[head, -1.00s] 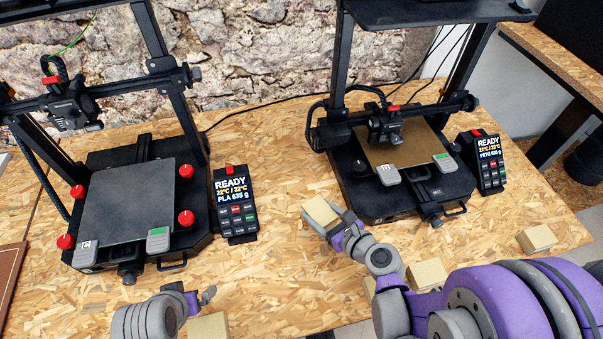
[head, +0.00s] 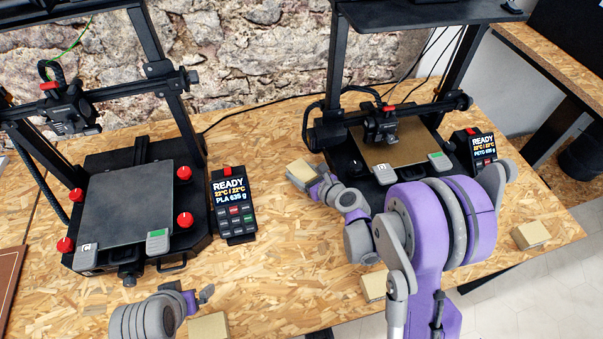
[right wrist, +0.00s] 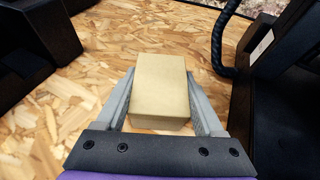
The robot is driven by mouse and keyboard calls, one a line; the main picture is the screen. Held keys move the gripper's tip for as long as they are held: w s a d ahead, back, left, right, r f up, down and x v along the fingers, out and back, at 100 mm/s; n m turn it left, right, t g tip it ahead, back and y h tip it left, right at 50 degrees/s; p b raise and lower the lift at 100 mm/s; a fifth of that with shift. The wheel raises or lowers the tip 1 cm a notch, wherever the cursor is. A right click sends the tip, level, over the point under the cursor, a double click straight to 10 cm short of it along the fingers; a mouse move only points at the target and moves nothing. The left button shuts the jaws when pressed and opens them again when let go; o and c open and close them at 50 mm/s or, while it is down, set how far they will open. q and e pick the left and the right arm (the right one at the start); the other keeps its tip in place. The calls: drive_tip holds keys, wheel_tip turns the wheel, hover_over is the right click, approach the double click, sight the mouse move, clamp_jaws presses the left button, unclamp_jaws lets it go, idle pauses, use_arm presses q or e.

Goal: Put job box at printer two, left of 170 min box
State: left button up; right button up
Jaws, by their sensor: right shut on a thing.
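My right gripper (head: 303,182) is shut on a small tan box (head: 299,170), just left of the base of the right printer (head: 345,160). In the right wrist view the box (right wrist: 160,88) sits between both fingers, above or on the wood; I cannot tell which. Other tan boxes lie at the table's front: one by my left gripper (head: 203,297), one (head: 372,287) below my right arm, one (head: 531,235) at the right. No time label is readable, so I cannot tell which is the 170 min box. My left gripper is low at the front, its opening unclear.
The left printer (head: 130,205) has red knobs and a keypad display (head: 233,204) beside it. Another display (head: 482,150) stands right of the right printer. Bare chipboard (head: 270,250) lies between the printers. My right arm covers part of the table front.

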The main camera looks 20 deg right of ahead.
use_arm(q)
drive_tip(key=shift+f, duration=0.1)
use_arm(e)
drive_tip(key=shift+f, duration=0.25)
use_arm(q)
drive_tip(key=shift+f, duration=0.15)
use_arm(e)
drive_tip(key=shift+f, duration=0.15)
drive_tip(key=o, duration=1.5)
use_arm(q)
drive_tip(key=shift+r, duration=0.2)
use_arm(e)
drive_tip(key=shift+r, duration=0.2)
